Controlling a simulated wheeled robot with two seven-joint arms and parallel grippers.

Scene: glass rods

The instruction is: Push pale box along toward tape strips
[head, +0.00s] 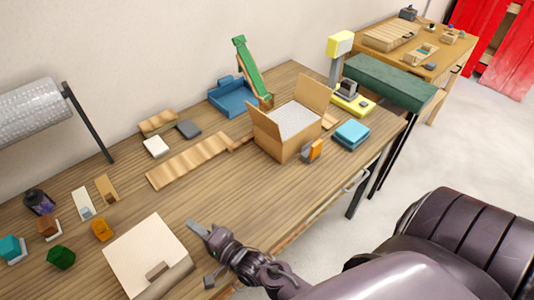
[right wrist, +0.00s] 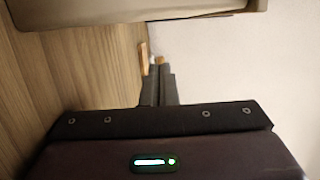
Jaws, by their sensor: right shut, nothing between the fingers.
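The pale box (head: 145,248), flat and cream with a brown patch near its front edge, lies on the wooden table at the lower middle of the head view. A pale object, probably the same box, crosses the top of the right wrist view (right wrist: 130,10). My right gripper (head: 199,229) is shut and empty, just right of the box with a small gap in the head view. Its fingers also show in the right wrist view (right wrist: 159,80). Tan strips (head: 195,163), which may be the tape strips, lie farther back on the table. My left gripper is not in view.
An open carton (head: 270,145) stands beyond the strips, with an orange-and-grey item (head: 311,151) by it. Small blocks, including a green one (head: 61,257) and an orange one (head: 102,229), lie left of the pale box. Bare tabletop (head: 185,205) lies between box and strips.

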